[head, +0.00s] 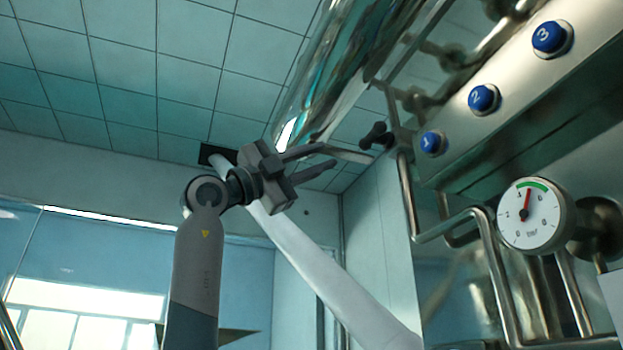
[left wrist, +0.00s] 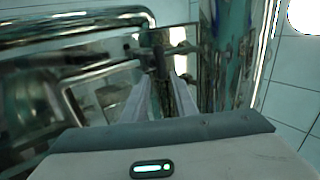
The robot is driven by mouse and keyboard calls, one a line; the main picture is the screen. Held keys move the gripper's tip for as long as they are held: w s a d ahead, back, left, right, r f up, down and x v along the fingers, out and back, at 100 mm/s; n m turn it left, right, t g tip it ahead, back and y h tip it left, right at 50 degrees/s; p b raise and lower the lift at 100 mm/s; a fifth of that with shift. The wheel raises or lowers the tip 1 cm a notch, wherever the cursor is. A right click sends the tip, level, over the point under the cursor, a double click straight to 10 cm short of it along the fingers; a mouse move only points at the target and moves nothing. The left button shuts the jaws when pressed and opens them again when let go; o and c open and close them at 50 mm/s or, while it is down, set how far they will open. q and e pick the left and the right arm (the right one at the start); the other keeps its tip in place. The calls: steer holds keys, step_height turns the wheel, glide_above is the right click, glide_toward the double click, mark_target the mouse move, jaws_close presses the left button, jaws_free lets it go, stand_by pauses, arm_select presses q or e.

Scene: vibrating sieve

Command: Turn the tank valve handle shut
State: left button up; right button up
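The valve handle (head: 375,135) is a small dark lever on a thin metal pipe under the shiny tank (head: 345,70), right of centre in the head view. In the left wrist view a dark upright part that looks like the handle (left wrist: 160,58) stands just beyond the fingertips. My left gripper (head: 328,156) points right toward the handle, a short gap away from it. Its two fingers are apart with nothing between them; they also show in the left wrist view (left wrist: 163,90). My right gripper is not in view.
The space left of the handle is open.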

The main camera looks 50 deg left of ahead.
arm_select(q)
steer(key=shift+s+a+f, duration=0.2)
steer(key=shift+s+f, duration=0.2)
steer(key=shift+s, duration=0.1)
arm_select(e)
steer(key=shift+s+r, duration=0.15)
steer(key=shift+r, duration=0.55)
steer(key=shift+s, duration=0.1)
